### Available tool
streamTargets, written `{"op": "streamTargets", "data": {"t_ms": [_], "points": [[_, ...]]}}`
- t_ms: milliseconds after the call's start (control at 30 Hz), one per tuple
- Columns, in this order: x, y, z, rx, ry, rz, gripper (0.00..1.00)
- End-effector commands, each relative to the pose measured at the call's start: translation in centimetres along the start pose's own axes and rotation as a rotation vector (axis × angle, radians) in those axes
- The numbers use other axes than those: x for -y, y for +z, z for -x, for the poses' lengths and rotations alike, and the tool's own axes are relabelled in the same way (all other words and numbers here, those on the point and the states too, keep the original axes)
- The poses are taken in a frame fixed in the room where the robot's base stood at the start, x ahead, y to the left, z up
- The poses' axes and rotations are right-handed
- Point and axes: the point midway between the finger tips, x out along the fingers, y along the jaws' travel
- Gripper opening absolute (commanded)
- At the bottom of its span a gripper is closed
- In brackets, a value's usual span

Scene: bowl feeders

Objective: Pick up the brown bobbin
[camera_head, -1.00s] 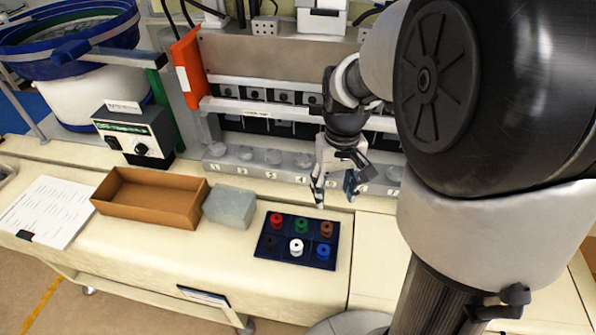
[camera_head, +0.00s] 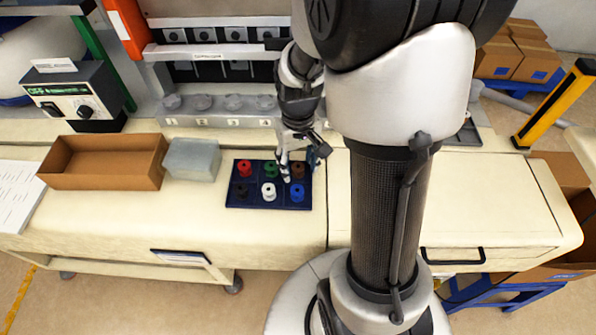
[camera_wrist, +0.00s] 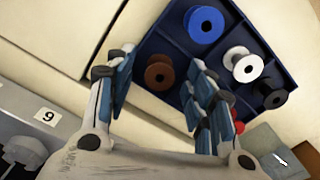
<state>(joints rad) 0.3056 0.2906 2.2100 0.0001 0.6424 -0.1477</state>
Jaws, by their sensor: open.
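The brown bobbin (camera_head: 298,171) stands upright in the back right compartment of the dark blue tray (camera_head: 233,203). It also shows in the wrist view (camera_wrist: 159,72), beyond and between my fingertips. My gripper (camera_head: 299,168) is over that corner of the tray, pointing down, with one finger on each side of the bobbin in the picture. In the wrist view my gripper (camera_wrist: 160,85) is open and empty. I cannot tell how far the tips are above the bobbin. The right finger partly hides the neighbouring compartments.
The tray also holds red (camera_head: 244,169), green (camera_head: 270,169), black (camera_head: 242,191), white (camera_head: 269,191) and blue (camera_head: 298,193) bobbins. A grey translucent box (camera_head: 192,160) and a brown open box (camera_head: 100,180) stand to the left. The feeder machine (camera_head: 215,122) stands behind. The bench right of the tray is clear.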

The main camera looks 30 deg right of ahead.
Motion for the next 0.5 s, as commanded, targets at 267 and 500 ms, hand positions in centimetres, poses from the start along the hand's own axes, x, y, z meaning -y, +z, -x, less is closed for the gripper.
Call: {"op": "streamTargets", "data": {"t_ms": [267,500], "points": [[-0.03,-0.03,0.09,-0.002,0.0,0.0,0.43],[-0.03,-0.04,0.1,-0.002,0.0,0.0,0.27]]}}
